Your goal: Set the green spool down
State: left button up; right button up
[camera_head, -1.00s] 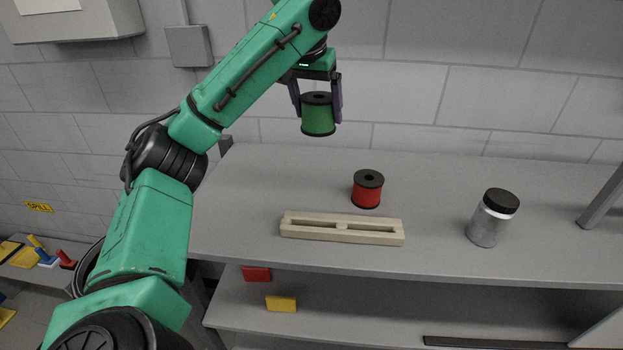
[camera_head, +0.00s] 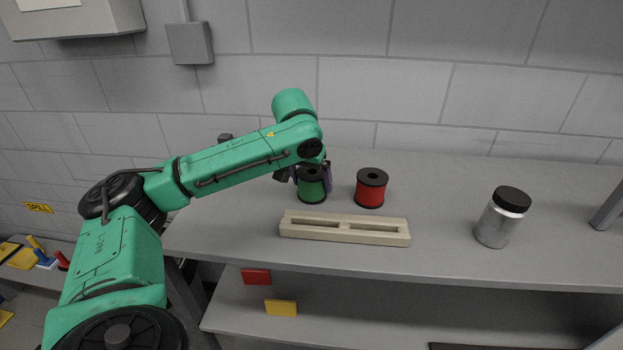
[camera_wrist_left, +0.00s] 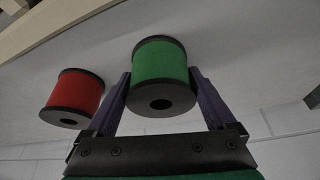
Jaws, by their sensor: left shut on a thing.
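The green spool (camera_head: 312,189) has black end discs and is upright at the shelf top, left of the red spool. My left gripper (camera_head: 310,178) is shut on it, with a purple finger at its side. In the left wrist view the green spool (camera_wrist_left: 160,72) sits between the two purple fingers of the left gripper (camera_wrist_left: 162,100). The spool's base appears at the grey surface; I cannot tell for sure whether it touches. My right gripper is not in view.
A red spool (camera_head: 371,188) stands close to the right. A beige slotted wooden rack (camera_head: 344,236) lies in front. A clear jar with a black lid (camera_head: 501,218) stands further right. The grey top (camera_head: 440,200) is bare between them. A wall is behind.

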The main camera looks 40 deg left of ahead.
pick_arm(q)
jog(key=shift+f, duration=0.1)
jog(key=o, duration=1.2)
jog(key=shift+w+a, duration=0.1)
jog(key=shift+a, duration=0.05)
jog(key=shift+s+d+r, duration=0.2)
jog(key=shift+r, duration=0.3)
jog(key=b+v, duration=0.1)
jog(key=v, duration=1)
jog(key=shift+a+r+b, duration=0.1)
jog(key=shift+b, duration=0.2)
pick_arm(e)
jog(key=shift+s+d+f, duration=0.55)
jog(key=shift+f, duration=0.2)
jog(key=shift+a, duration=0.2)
